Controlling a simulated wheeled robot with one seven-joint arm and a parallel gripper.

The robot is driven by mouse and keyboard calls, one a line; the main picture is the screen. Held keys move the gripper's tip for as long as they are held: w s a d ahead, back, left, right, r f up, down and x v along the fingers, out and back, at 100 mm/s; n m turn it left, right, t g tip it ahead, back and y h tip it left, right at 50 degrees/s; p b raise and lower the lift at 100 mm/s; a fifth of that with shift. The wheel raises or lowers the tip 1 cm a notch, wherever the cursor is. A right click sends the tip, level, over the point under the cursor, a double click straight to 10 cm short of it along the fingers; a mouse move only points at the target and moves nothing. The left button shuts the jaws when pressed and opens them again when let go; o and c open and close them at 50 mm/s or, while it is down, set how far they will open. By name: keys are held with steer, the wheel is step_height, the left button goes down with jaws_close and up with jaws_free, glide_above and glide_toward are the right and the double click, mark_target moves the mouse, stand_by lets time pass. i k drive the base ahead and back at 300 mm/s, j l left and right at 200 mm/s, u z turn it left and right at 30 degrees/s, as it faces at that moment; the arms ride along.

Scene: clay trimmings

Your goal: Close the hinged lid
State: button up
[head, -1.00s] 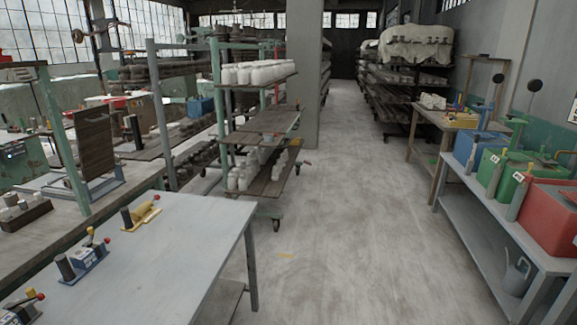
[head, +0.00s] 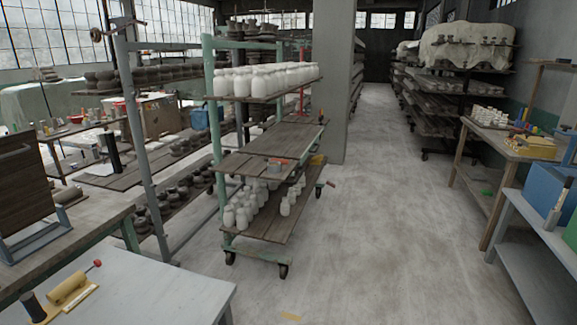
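My gripper is not in view. No hinged lid can be made out clearly. A blue box (head: 548,187) stands on the grey table at the right edge, cut off by the frame. I cannot tell whether it has a lid or how a lid would stand. Part of a green box (head: 571,236) shows beside it at the very edge, mostly out of frame.
A wheeled rack (head: 215,140) with white jars stands left of centre. A grey table (head: 150,290) with a yellow-based tool (head: 70,290) is at lower left. A wooden table (head: 485,150) stands at right. The concrete aisle (head: 385,200) between is clear.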

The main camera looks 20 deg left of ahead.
mark_target(26, 197)
steer(key=i+u, duration=0.35)
steer(key=i+l+u, duration=0.4)
steer(key=i+u, duration=0.25)
steer(key=i+l+u, duration=0.15)
steer(key=i+u, duration=0.15)
steer(key=u, duration=0.2)
steer(key=i+l+u, duration=0.25)
steer(key=u, duration=0.25)
steer(key=i+l+u, duration=0.3)
steer(key=u, duration=0.15)
steer(key=l, duration=0.1)
